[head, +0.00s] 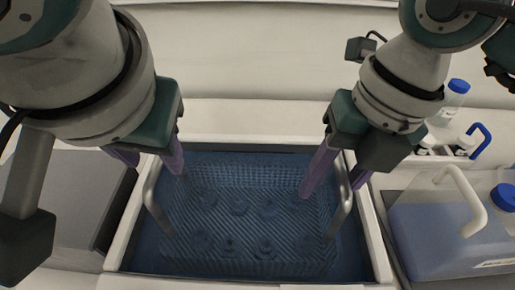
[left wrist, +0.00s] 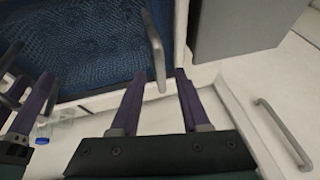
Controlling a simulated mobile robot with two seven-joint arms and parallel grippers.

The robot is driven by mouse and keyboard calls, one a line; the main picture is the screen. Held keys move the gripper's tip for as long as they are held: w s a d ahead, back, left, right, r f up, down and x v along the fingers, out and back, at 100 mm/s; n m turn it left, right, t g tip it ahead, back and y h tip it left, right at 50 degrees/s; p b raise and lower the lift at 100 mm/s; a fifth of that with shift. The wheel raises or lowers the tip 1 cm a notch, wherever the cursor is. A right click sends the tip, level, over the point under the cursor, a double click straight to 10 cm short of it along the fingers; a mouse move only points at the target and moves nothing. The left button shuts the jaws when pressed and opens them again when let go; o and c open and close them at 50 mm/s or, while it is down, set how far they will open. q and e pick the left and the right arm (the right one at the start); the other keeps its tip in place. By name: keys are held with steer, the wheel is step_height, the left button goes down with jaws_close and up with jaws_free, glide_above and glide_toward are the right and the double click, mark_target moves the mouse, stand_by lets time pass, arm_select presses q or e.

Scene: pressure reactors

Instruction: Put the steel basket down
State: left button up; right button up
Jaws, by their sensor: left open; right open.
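The steel basket (head: 250,228) sits low inside a blue-looking bath, apparently in liquid, with several round shapes in it. Its left handle (head: 155,205) and right handle (head: 341,212) rise at the sides. My left gripper (head: 152,159) is open, with a finger on either side of the left handle's top. The left wrist view also shows that handle (left wrist: 156,52) between the open fingers (left wrist: 160,80) and part of the basket mesh (left wrist: 95,40). My right gripper (head: 335,183) is open, its fingers around the right handle's upper end. Whether any finger touches a handle is unclear.
The bath's pale rim (head: 373,225) surrounds the basket closely. A grey block (head: 80,190) lies left. A blue container with a white handle (head: 435,235) stands right, with blue-capped bottles (head: 457,88) behind it. A wall closes the back.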

arm_select(q)
steer(key=v, duration=0.5)
steer(key=shift+r, duration=0.15)
arm_select(e)
step_height(320, 180, up, 12)
steer(key=d, duration=0.2)
steer(key=shift+d, duration=0.15)
arm_select(q)
steer(key=shift+s, duration=0.1)
arm_select(e)
steer(key=shift+f, duration=0.1)
